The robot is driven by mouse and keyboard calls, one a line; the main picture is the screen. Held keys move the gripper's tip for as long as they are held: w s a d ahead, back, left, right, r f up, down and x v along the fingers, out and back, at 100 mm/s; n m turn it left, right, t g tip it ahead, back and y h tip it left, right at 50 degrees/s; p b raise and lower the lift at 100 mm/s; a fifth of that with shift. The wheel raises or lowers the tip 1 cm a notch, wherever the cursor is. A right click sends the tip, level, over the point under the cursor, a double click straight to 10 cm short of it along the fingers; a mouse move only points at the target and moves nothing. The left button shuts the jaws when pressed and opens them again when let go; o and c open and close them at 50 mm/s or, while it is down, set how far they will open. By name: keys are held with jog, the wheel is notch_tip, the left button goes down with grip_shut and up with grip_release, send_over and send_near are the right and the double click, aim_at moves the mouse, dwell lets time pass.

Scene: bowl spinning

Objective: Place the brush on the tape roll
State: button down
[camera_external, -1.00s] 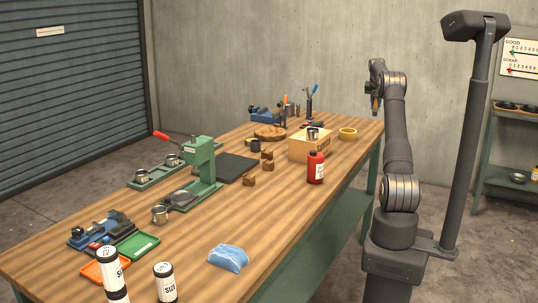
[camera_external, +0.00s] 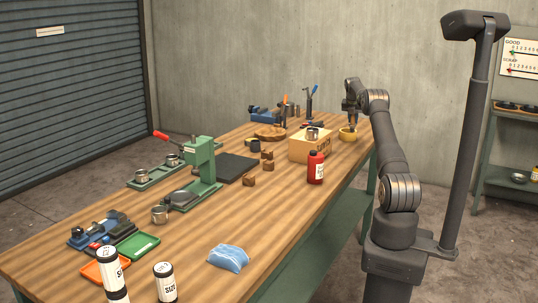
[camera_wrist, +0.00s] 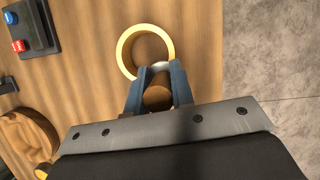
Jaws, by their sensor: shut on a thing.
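The tape roll (camera_external: 345,137) is a yellow ring lying flat near the far right edge of the table. It shows in the wrist view as a ring (camera_wrist: 125,50) with bare wood inside. My gripper (camera_wrist: 157,80) is shut on the brush (camera_wrist: 158,97), a brown rounded piece with a pale band at its far end. In the wrist view this end overlaps the ring's near rim; I cannot tell whether they touch. In the outside view my gripper (camera_external: 351,121) is just above the tape roll, and the brush is too small to make out clearly.
A cardboard box (camera_external: 308,149) with a metal cup on top stands left of the tape roll. A red bottle (camera_external: 316,168) stands in front of it. A round wooden board (camera_external: 268,132) lies farther left. A control box (camera_wrist: 30,28) with red and blue buttons is at upper left.

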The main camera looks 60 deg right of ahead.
jog(key=shift+f, duration=0.25)
jog(key=shift+f, duration=0.15)
jog(key=c, duration=1.2)
grip_release()
jog(key=shift+c, duration=0.2)
jog(key=v, duration=1.2)
jog(key=shift+s, duration=0.1)
